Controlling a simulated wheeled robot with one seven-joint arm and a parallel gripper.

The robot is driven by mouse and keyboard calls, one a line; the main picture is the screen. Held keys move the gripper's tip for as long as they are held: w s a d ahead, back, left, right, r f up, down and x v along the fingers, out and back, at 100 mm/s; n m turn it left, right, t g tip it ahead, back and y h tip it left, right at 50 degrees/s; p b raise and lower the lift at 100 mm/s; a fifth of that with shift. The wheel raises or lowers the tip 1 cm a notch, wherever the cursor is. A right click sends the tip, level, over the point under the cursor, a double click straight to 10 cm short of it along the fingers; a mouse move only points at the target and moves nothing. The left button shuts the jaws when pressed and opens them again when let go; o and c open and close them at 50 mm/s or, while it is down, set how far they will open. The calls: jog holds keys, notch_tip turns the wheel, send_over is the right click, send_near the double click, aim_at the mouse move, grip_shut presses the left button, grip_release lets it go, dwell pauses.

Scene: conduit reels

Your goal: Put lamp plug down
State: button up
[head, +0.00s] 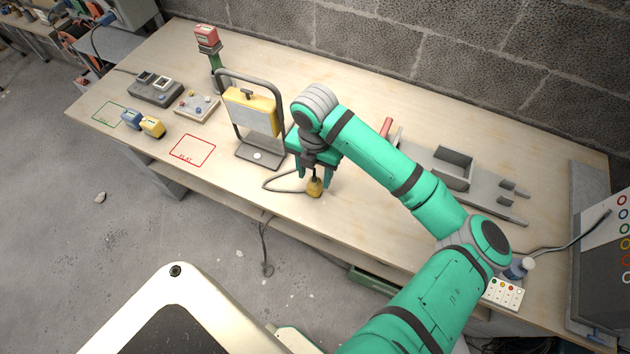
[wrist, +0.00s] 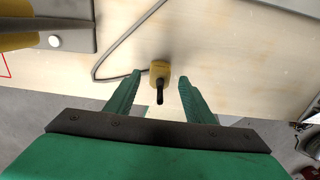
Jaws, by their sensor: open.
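The lamp plug is a yellow block with a black stem (head: 314,188). It is on the wooden bench near its front edge, with a grey cable running from it towards the lamp. In the wrist view the plug (wrist: 160,72) lies between and just beyond my fingertips, with a visible gap on each side. My gripper (head: 315,178) is open above the bench and points down around the plug. The work lamp (head: 250,108), yellow with a grey frame and base, stands just left of my gripper.
A red-outlined square (head: 193,150) and a green-outlined one (head: 109,115) are marked on the bench's left. Blue and yellow connectors (head: 152,127) lie between them. A grey bracketed fixture (head: 455,168) is at right. A block wall stands behind.

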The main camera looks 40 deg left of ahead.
aim_at(315, 179)
notch_tip(315, 179, up, 8)
jog(key=shift+f, duration=0.15)
dwell(0.7)
